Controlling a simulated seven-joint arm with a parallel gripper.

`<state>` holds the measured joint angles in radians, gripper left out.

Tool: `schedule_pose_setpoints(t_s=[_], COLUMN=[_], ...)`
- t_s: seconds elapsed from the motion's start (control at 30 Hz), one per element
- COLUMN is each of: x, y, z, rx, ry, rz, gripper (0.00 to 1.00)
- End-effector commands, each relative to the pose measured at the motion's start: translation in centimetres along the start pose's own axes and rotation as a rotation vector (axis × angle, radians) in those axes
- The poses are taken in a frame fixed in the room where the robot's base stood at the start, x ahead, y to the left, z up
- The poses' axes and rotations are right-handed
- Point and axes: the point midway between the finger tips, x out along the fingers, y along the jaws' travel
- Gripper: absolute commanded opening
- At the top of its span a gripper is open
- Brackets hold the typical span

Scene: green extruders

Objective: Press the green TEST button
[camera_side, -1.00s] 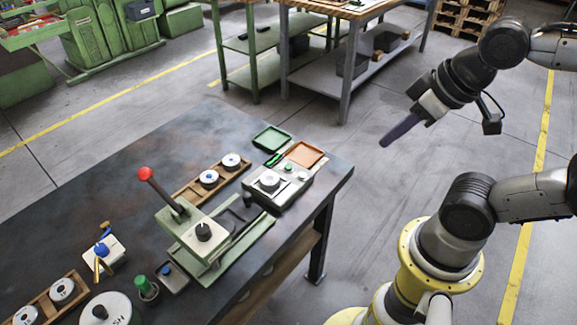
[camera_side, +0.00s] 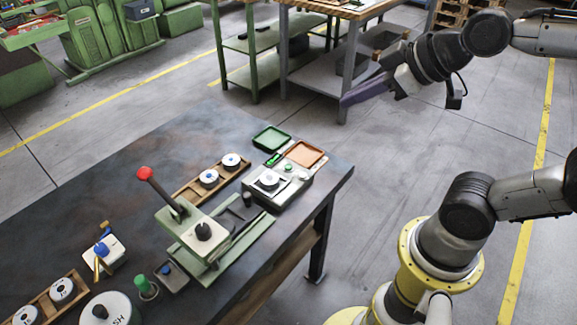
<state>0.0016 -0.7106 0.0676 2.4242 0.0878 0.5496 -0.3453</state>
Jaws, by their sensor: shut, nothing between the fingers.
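A small green button (camera_side: 288,167) sits on top of a grey tester box (camera_side: 287,190) near the far right corner of the dark workbench. Any lettering on it is too small to read. A white disc part (camera_side: 268,181) rests on the same box, in front and to the left of the button. My gripper (camera_side: 346,103) is in the air, above and to the right of the box in the picture, well apart from it. Its long dark purple fingers are together, point left and slightly down, and hold nothing.
A green tray (camera_side: 272,138) and an orange tray (camera_side: 304,153) lie behind the box. A press with a red-knobbed lever (camera_side: 145,174) stands to its left, and a wooden rack (camera_side: 208,180) with white discs lies behind the press. The air above the box looks free.

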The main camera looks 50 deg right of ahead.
Motion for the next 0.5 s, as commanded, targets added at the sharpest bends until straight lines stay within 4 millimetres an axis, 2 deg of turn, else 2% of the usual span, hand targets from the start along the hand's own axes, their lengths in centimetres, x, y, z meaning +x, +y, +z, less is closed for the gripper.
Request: schedule_pose_setpoints(t_s=[0.1, 0.27, 0.37, 0.5], x=[3.1, 8.5, 12.6, 18.4], y=[1.3, 3.8, 5.6, 7.8], z=[-3.9, -7.3, -8.1, -6.9], rx=[-0.089, -0.189, -0.239, -0.291], ry=[0.088, 0.155, 0.161, 0.123], rz=[0.029, 0.103, 0.163, 0.237], gripper=[0.00, 0.00, 0.00, 0.00])
